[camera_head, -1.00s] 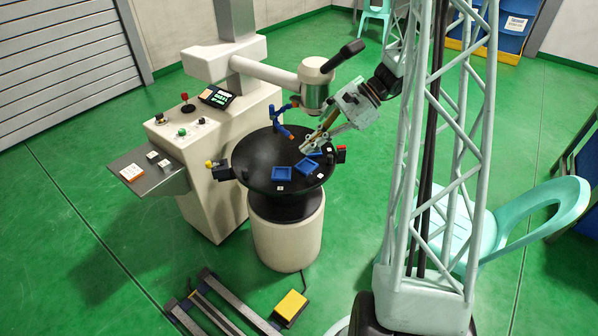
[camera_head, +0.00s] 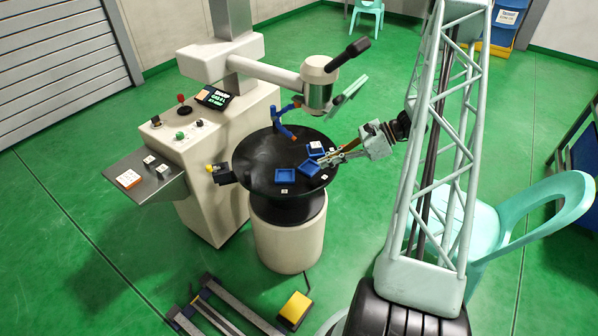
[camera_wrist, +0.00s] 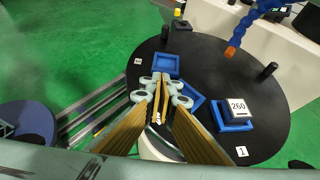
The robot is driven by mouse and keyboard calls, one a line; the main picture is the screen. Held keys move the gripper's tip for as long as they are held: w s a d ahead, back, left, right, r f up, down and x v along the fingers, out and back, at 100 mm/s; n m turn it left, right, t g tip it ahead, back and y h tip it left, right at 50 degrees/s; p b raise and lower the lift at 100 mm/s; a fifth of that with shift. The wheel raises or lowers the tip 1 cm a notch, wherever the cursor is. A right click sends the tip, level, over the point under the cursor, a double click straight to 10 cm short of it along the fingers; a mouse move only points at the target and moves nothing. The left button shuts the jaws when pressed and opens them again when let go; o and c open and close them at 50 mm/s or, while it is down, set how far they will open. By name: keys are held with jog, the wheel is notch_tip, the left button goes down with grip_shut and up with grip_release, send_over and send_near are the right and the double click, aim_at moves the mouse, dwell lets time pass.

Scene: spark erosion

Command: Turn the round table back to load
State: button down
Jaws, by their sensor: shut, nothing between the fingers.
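The round table (camera_head: 262,158) is a black disc on a cream pedestal, with small white number tags at its rim. It also fills the right of the wrist view (camera_wrist: 215,62). It carries several blue trays, one near the front (camera_head: 285,176) and one by my fingertips (camera_head: 310,168). One tray holds a block with a white 260 label (camera_wrist: 238,106). My gripper (camera_head: 325,161) is shut and empty, low over the table's right side, and its fingertips (camera_wrist: 166,84) are among the trays. I cannot tell whether they touch anything.
A blue jointed nozzle (camera_head: 283,125) and the machine head (camera_head: 318,84) hang above the table. A black block with a yellow knob (camera_head: 221,174) is at its left edge. The control cabinet (camera_head: 185,135) stands behind left. A yellow pedal (camera_head: 296,308) lies in front.

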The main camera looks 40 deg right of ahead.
aim_at(294, 176)
jog(key=shift+w+d+f+m+t, duration=0.1)
jog(key=shift+d+f+m+t, duration=0.25)
jog(key=shift+f, duration=0.25)
jog(key=shift+b+x, duration=0.8)
jog(key=shift+x, duration=4.15)
jog(key=shift+a, duration=0.2)
jog(key=shift+a, duration=0.25)
